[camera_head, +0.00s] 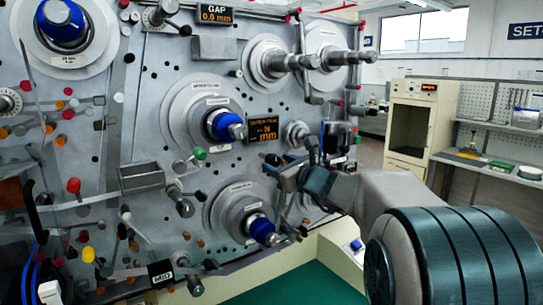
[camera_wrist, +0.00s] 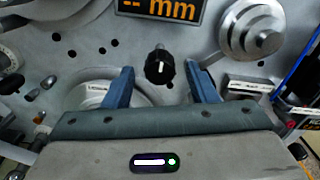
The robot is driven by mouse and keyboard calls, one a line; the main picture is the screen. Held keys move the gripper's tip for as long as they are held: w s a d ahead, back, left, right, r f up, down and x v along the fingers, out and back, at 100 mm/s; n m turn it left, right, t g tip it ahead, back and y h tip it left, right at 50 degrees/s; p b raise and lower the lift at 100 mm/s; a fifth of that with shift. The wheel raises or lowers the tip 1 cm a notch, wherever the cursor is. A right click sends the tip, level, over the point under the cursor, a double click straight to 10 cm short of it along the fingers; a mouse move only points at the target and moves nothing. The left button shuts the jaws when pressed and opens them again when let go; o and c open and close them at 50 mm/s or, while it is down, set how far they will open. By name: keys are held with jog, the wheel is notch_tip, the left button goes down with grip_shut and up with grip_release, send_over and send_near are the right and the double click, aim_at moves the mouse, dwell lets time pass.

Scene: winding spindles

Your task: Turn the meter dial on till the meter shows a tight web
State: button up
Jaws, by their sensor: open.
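The meter (camera_head: 263,130) is a dark display with orange characters on the grey machine panel; it shows dashes before "mm". Its lower edge is at the top of the wrist view (camera_wrist: 160,8). Below it is the dial, a small black knob with a white pointer line (camera_wrist: 158,72); in the head view it seems to be the dark knob (camera_head: 272,159) by my gripper. My gripper (camera_wrist: 161,68) is open, with one blue finger on each side of the dial and visible gaps between. I cannot tell how far the fingertips are from the panel.
Blue-cored spindles (camera_head: 228,127) and (camera_head: 261,229) project from the panel near my arm. A stepped metal roller (camera_wrist: 252,28) is right of the dial in the wrist view. A second display reads GAP 0.0 mm (camera_head: 215,15). Shelves and a cabinet (camera_head: 412,120) stand behind.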

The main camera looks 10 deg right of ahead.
aim_at(276, 162)
jog(key=shift+p+x, duration=0.5)
jog(key=shift+x, duration=1.65)
jog(key=c, duration=1)
